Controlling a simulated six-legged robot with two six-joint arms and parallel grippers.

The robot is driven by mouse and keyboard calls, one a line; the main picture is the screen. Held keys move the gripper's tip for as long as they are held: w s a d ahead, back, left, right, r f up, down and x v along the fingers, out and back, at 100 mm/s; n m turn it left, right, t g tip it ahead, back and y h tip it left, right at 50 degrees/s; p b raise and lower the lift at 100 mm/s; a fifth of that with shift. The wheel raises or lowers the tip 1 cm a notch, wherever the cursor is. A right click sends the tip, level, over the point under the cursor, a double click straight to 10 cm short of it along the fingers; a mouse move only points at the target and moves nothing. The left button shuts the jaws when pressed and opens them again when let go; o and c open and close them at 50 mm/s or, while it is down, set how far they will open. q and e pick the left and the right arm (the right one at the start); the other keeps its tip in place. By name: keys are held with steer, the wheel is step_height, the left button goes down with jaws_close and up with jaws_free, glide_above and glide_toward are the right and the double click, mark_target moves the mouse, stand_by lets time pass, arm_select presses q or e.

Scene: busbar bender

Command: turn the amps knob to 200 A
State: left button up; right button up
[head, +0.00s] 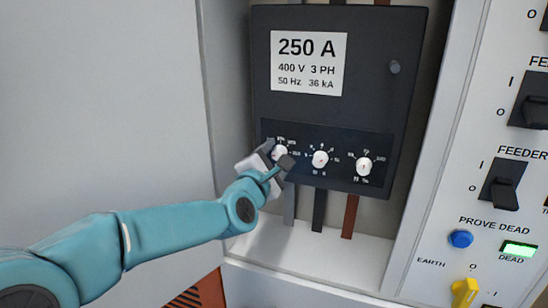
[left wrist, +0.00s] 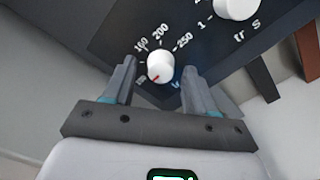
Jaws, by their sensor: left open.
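The amps knob (left wrist: 160,67) is white and round, on the dark breaker panel in the left wrist view. Its red mark is at the lower left, toward a small label that is hard to read. The 200 label (left wrist: 160,32) is above the knob, and 250 is at its upper right. In the head view it is the leftmost knob (head: 281,151), partly hidden by my gripper. My left gripper (left wrist: 158,76) is open, with one finger on each side of the knob. I cannot tell whether the fingers touch it. My right gripper is not in view.
Two more white knobs, the middle one (head: 320,159) and the right one (head: 363,167), sit beside it. Grey, black and brown busbars (head: 350,215) run down below the breaker (head: 370,110). Feeder switches (head: 503,185) and a yellow earth handle (head: 465,291) are at the right.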

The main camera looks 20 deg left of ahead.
arm_select(q)
steer(key=c, duration=1.1)
steer(key=shift+o, duration=0.2)
